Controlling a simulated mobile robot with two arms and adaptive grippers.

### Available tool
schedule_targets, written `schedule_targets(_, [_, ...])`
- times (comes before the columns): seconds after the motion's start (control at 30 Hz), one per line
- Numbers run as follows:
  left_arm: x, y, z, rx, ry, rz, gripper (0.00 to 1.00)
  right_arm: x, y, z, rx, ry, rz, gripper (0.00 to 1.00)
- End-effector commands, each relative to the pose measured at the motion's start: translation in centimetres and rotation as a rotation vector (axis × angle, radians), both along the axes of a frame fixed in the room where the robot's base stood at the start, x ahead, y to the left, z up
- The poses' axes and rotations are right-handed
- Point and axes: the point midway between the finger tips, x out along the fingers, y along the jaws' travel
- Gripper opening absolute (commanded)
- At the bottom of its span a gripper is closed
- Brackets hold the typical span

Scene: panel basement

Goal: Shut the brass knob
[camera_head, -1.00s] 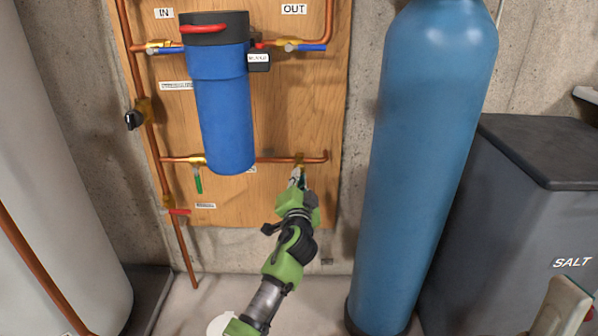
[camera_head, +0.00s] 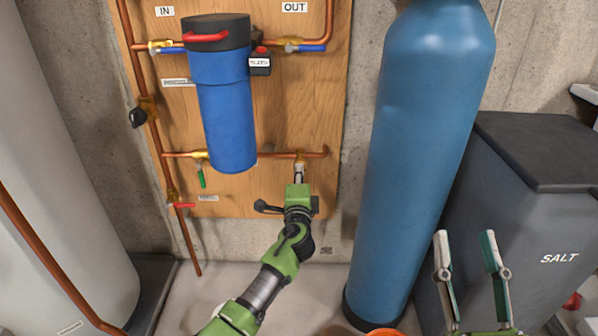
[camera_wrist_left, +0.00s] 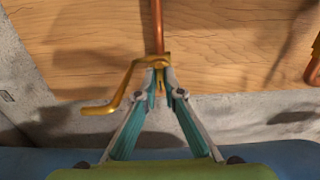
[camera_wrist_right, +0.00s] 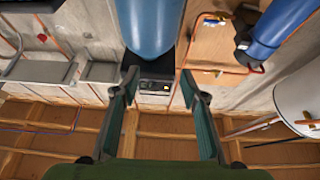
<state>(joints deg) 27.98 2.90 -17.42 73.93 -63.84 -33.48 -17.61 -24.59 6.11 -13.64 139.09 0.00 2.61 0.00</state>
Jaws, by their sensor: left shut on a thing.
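The brass knob (camera_wrist_left: 162,68) belongs to a small brass valve at the end of a copper pipe, low on the wooden panel. A curved brass arm reaches down and left from it in the left wrist view. My left gripper (camera_wrist_left: 165,78) is shut on the knob, and its fingertips hide part of it. In the head view my left gripper (camera_head: 299,172) sits just below the brass fitting (camera_head: 301,156) on the lower copper pipe. My right gripper (camera_head: 466,248) is open and empty in front of the grey salt bin; it also shows open in the right wrist view (camera_wrist_right: 160,85).
A blue filter housing (camera_head: 222,110) hangs up and left of the knob. A green-handled valve (camera_head: 201,178) and a red-handled one (camera_head: 184,205) are on the left. A tall blue tank (camera_head: 420,150) and the salt bin (camera_head: 530,220) stand on the right.

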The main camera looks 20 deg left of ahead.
Motion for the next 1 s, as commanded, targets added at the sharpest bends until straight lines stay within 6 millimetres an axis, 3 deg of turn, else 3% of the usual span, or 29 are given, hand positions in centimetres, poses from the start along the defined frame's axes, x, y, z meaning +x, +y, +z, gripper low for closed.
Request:
schedule_targets(0.53, [0.00, 0.08, -0.04, 0.031, 0.009, 0.002, 0.00, 0.40, -0.02, -0.85, -0.012, 0.042, -0.003, 0.40])
schedule_targets(0.6, [0.00, 0.08, -0.04, 0.030, 0.009, 0.002, 0.21, 0.40, -0.01, -0.84, -0.012, 0.042, -0.003, 0.40])
schedule_targets(0.63, [0.00, 0.08, -0.03, 0.030, 0.009, 0.002, 0.25, 0.40, -0.01, -0.84, -0.012, 0.041, -0.003, 0.40])
schedule_targets(1.0, [-0.17, -0.03, -0.04, 0.027, 0.008, 0.001, 0.25, 0.36, -0.01, -0.83, -0.012, 0.041, -0.003, 0.40])
